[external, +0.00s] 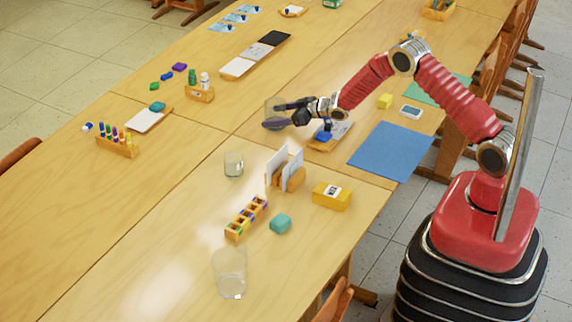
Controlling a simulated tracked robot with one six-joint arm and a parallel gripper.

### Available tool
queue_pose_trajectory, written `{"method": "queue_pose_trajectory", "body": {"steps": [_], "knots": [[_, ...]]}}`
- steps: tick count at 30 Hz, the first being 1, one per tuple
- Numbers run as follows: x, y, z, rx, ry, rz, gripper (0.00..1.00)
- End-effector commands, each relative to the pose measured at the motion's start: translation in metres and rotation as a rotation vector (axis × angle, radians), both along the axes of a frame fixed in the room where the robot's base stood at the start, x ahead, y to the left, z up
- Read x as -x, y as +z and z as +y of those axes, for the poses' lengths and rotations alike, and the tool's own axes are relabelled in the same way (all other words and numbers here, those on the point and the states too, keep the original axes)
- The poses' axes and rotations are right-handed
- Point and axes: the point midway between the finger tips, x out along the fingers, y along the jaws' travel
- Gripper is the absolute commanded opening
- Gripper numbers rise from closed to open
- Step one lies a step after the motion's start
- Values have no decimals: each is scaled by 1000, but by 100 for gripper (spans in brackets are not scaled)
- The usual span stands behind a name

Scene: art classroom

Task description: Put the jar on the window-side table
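A clear glass jar (274,113) is near the middle of the long tables, at my gripper's fingers. My gripper (276,115) reaches left over the tables with its dark fingers spread apart. The fingers overlap the jar in this view, one high and one low on it. I cannot tell whether they touch it or whether it stands on the tabletop. Two more clear glass vessels stand nearer the camera: a small one (233,164) and a larger one (230,274). Several wooden tables are joined together; which one is window-side is not shown.
Below my arm are a wooden tray (317,144) with a blue item and a blue sheet (392,152). A card holder (288,177), yellow box (332,196), teal block (281,224) and paint rack (246,217) stand in front. The left tabletop (60,210) is largely clear.

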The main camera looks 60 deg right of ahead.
Motion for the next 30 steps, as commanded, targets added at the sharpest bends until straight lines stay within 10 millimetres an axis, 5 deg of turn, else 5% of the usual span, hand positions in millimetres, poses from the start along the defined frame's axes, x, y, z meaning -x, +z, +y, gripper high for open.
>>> {"method": "queue_pose_trajectory", "body": {"steps": [14, 30], "knots": [[5, 4, -1, -1, 0, 0, 78], [65, 30, -11, 0, -1, 1, 78]]}}
